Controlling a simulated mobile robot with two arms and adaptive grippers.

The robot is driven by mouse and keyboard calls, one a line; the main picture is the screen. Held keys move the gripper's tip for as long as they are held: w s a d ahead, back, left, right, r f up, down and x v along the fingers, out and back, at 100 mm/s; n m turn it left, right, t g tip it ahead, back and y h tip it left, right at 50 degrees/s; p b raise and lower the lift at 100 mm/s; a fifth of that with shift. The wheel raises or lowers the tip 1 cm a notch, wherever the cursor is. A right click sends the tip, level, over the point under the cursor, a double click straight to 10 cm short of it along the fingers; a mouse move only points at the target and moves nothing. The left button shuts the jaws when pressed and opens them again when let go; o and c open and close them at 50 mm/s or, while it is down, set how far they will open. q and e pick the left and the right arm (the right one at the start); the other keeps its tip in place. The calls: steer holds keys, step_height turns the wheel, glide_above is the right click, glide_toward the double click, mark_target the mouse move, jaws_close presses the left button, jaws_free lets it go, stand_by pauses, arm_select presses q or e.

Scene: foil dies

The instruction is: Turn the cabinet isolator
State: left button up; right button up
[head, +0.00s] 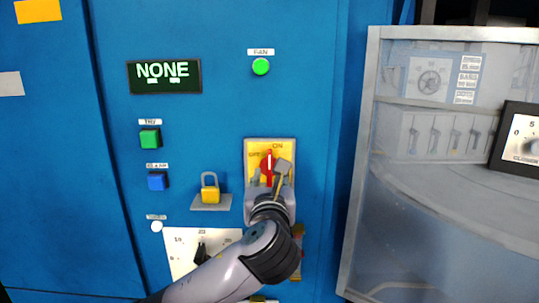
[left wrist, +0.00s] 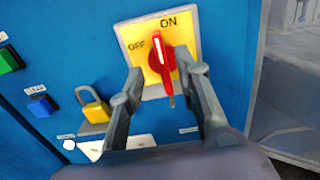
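The cabinet isolator is a red rotary handle (head: 267,168) on a yellow plate marked ON and OFF (head: 256,146). In the left wrist view the red handle (left wrist: 161,60) stands nearly upright, its upper end just left of and below the ON mark. My left gripper (left wrist: 162,76) is open, with one finger on each side of the handle's lower part. Gaps show between fingers and handle; I cannot tell whether either touches. In the head view my left gripper (head: 277,174) partly covers the plate's lower half. My right gripper is not in view.
A yellow padlock (head: 210,194) sits on a small grey bracket left of the isolator. Green (head: 150,139) and blue (head: 157,181) buttons are farther left. A NONE display (head: 164,76) and lit green FAN lamp (head: 260,66) are above. A clear-panelled grey frame (head: 360,160) stands right.

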mark_target(270, 163)
arm_select(q)
steer(key=w+p, duration=0.2)
steer(key=w, duration=0.5)
steer(key=shift+w, duration=0.7)
steer(key=shift+c, duration=0.5)
jaws_close()
